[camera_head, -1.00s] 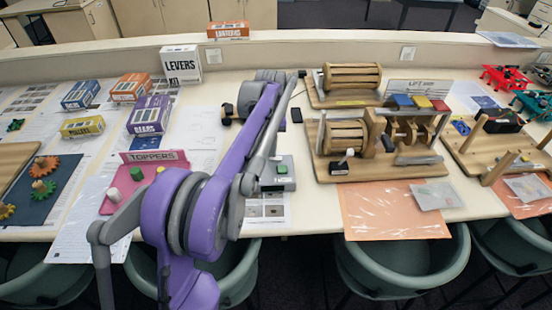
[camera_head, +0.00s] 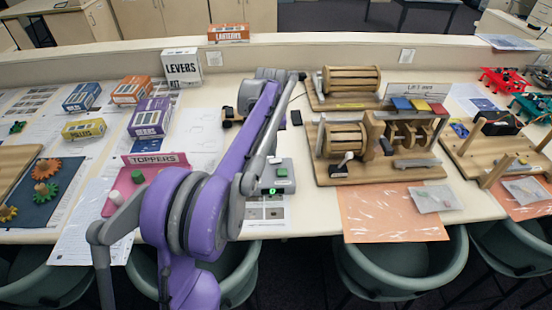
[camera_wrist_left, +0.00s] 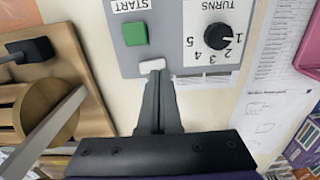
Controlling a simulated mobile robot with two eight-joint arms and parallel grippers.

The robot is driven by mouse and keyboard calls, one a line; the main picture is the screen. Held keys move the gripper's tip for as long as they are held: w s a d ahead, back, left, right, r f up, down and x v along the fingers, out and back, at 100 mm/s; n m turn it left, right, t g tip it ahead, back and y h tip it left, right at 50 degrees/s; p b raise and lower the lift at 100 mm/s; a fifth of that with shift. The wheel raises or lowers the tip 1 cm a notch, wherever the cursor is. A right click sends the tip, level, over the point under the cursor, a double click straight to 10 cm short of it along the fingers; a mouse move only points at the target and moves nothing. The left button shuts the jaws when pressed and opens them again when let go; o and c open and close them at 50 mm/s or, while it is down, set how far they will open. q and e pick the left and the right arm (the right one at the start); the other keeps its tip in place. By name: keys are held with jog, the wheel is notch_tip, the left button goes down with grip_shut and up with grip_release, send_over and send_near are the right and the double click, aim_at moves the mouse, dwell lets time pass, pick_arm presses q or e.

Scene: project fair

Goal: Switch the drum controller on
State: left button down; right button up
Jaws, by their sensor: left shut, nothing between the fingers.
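The drum controller is a grey box (camera_head: 286,174) on the table, with a green button on top and a lit green digit (camera_head: 272,190) on its near side. In the left wrist view the controller (camera_wrist_left: 182,46) appears upside down, with a green START button (camera_wrist_left: 134,33), a black TURNS knob (camera_wrist_left: 207,37) and a small white switch (camera_wrist_left: 153,65) at its edge. My left gripper (camera_wrist_left: 157,75) is shut and empty, its tips at the white switch, seemingly touching it. In the head view my arm hides part of the controller. My right gripper is not in view.
A wooden drum machine (camera_head: 347,137) on a board stands right of the controller. An orange sheet (camera_head: 385,222) lies in front of it. The pink TOPPERS board (camera_head: 160,177) and several kit boxes stand to the left. Chairs stand along the table's front edge.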

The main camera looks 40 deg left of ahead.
aim_at(272, 161)
pick_arm(q)
notch_tip(272, 161, up, 4)
jog(key=shift+r+p, duration=0.25)
jog(key=shift+p, duration=0.75)
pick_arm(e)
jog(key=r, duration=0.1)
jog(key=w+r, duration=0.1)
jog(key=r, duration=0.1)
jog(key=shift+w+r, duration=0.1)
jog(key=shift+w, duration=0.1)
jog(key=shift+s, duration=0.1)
